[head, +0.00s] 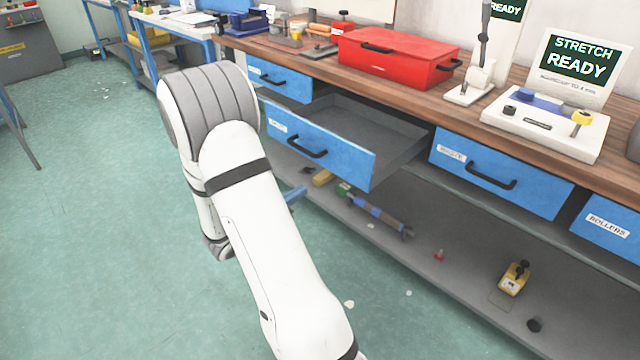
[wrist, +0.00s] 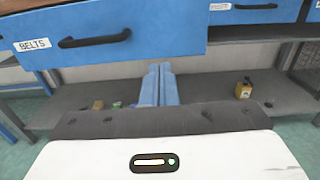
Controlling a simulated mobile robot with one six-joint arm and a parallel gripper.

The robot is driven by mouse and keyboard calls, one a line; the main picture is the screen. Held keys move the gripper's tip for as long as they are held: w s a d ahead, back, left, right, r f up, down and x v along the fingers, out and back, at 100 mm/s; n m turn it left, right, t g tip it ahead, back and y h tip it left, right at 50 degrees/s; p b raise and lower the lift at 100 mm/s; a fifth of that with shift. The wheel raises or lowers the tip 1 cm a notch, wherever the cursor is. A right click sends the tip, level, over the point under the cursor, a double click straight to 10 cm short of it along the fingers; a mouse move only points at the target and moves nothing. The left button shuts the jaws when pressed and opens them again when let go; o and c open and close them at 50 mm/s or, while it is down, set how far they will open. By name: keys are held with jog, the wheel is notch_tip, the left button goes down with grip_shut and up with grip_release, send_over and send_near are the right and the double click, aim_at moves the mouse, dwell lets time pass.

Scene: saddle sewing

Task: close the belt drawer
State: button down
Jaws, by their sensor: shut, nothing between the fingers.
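The belt drawer is the blue drawer pulled well out from under the workbench, with its grey inside showing, in the head view (head: 345,160). In the wrist view its front (wrist: 165,38) fills the upper left, with a "BELTS" label and a black bar handle (wrist: 95,38). My gripper's blue fingers (wrist: 158,85) are shut together and empty. They show below the drawer's front in the wrist view, apart from the handle. In the head view my gripper (head: 296,194) is mostly hidden behind my white arm, low and in front of the drawer.
Other blue drawers (head: 500,168) along the bench look shut. A red toolbox (head: 395,62) and a "STRETCH READY" sign (head: 578,65) stand on the wooden top. The grey lower shelf (head: 450,280) holds several tools, including a yellow block (head: 514,278). The green floor at left is clear.

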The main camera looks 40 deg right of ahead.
aim_at(343, 164)
jog(key=d, duration=0.4)
jog(key=d+b, duration=0.1)
jog(key=d, duration=0.4)
jog(key=w+d, duration=0.1)
jog(key=d, duration=0.3)
jog(key=shift+d+b, duration=0.35)
jog(key=shift+d, duration=0.05)
